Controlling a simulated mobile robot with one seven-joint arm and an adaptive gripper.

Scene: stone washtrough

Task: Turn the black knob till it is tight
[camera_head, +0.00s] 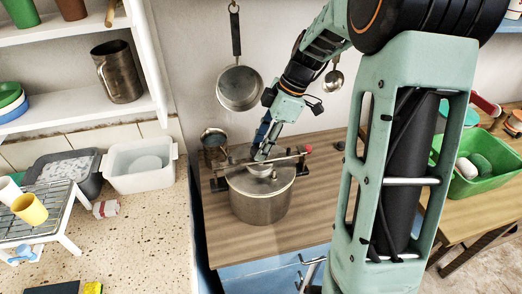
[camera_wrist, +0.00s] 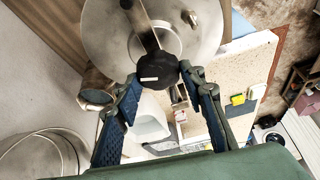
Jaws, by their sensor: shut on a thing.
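A steel pot (camera_head: 262,206) with a lid stands on the wooden worktop, and a clamp bar (camera_head: 292,157) crosses over its lid. The lid (camera_wrist: 100,30) and a dark bar also show in the wrist view. The black knob (camera_wrist: 158,69) is in the wrist view, above the lid, with a small pale mark on it. My gripper (camera_wrist: 160,78) has its two blue-padded fingers on either side of the knob and is shut on it. In the head view my gripper (camera_head: 264,151) points down over the middle of the pot, and hides the knob there.
A steel mug (camera_head: 214,146) stands close behind the pot at left. A pan (camera_head: 240,88) and a ladle (camera_head: 333,80) hang on the wall behind. A white tub (camera_head: 140,167) and a wire rack (camera_head: 42,212) are on the left counter. A green basin (camera_head: 488,150) is at right.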

